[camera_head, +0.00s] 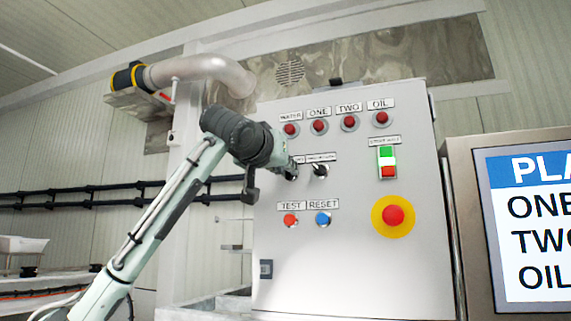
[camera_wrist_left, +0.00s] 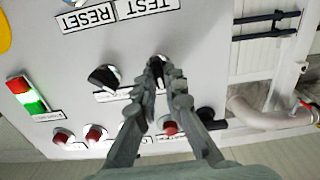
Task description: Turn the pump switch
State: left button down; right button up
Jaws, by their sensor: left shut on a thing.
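A grey control panel (camera_head: 350,260) carries two black rotary switches side by side. My left gripper also shows in the wrist view (camera_wrist_left: 165,70), where the panel appears upside down. Its fingers are close together at the panel face, shut on the left black switch. The right black switch (camera_head: 320,170) is free beside the fingers, and it shows in the wrist view (camera_wrist_left: 103,77) too. The label of the gripped switch is mostly covered. My right gripper is not in view.
Red lamps (camera_head: 349,122) sit above the switches. A red TEST button (camera_head: 290,220) and blue RESET button (camera_head: 323,218) lie below. A green-and-red start button (camera_head: 387,162) and red emergency stop (camera_head: 393,215) are at right. A screen (camera_head: 530,225) stands further right.

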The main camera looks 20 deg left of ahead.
pick_arm(q)
jog(key=shift+m, duration=0.3)
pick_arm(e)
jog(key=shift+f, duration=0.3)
pick_arm(q)
jog(key=c, duration=1.6)
grip_release()
jog(key=s, duration=1.2)
jog(key=shift+a, duration=0.2)
